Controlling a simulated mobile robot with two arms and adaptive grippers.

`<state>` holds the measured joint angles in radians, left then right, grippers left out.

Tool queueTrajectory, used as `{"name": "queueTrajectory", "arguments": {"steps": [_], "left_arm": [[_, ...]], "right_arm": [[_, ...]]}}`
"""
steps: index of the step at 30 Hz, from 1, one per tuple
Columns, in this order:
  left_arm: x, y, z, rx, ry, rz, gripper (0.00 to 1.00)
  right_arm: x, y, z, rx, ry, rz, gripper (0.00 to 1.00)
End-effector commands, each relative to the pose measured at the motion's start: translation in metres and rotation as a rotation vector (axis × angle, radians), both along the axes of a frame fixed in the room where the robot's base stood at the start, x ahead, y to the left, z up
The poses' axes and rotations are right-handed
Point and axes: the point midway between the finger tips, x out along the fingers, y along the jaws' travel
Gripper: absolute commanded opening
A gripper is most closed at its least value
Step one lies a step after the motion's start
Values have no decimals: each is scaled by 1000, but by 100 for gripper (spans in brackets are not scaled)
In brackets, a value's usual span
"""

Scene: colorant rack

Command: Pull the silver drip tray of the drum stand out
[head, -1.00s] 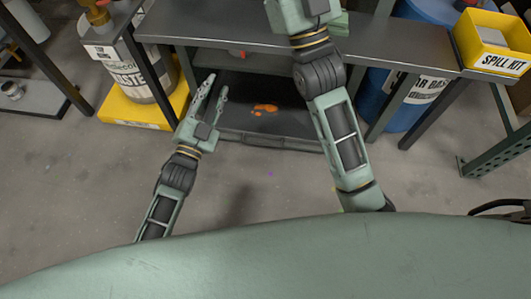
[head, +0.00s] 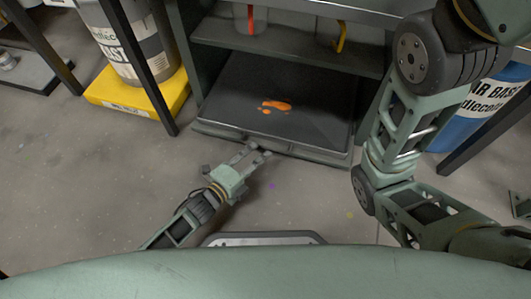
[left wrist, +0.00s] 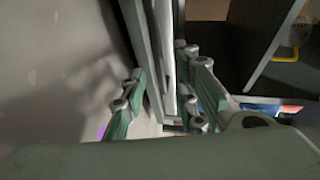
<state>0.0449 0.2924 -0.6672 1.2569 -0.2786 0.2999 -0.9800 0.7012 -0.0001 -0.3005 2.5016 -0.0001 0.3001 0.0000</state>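The drip tray (head: 315,122) lies low in the drum stand in the head view. It looks dark grey rather than silver, with an orange spill on its floor and a lip along its front. My left gripper (head: 258,151) is at this front lip, its two fingers apart and pointing at it. In the left wrist view the fingers of my left gripper (left wrist: 163,68) stand on both sides of a long pale grey edge (left wrist: 168,45). I cannot tell whether they touch it. My right arm crosses the right of the head view; its gripper is out of the picture.
A shelf (head: 290,47) with a red and a yellow handle-like part sits above the tray. A yellow spill base (head: 135,100) with a waste drum (head: 125,45) stands left. A blue drum (head: 465,125) stands right. The concrete floor before the stand is clear.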

Motion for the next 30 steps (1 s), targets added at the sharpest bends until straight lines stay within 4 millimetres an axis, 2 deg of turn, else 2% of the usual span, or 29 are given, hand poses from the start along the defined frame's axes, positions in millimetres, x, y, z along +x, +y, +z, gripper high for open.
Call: {"name": "queueTrajectory", "arguments": {"steps": [1, 6, 18, 27, 30], "left_arm": [[7, -6, -6, -1, -2, -1, 28], [24, -20, -9, -2, 1, 0, 28], [30, -26, -8, -2, 2, 2, 28], [30, -26, -8, -2, 2, 2, 1], [30, -26, -8, -2, 2, 2, 0]], "right_arm": [[0, 0, -11, 0, 1, 0, 40], [1, 0, -23, 0, 2, 0, 40], [1, 0, -25, 0, 1, 0, 40], [1, 0, -25, 0, 1, 0, 40], [1, 0, -25, 0, 1, 0, 40]]}}
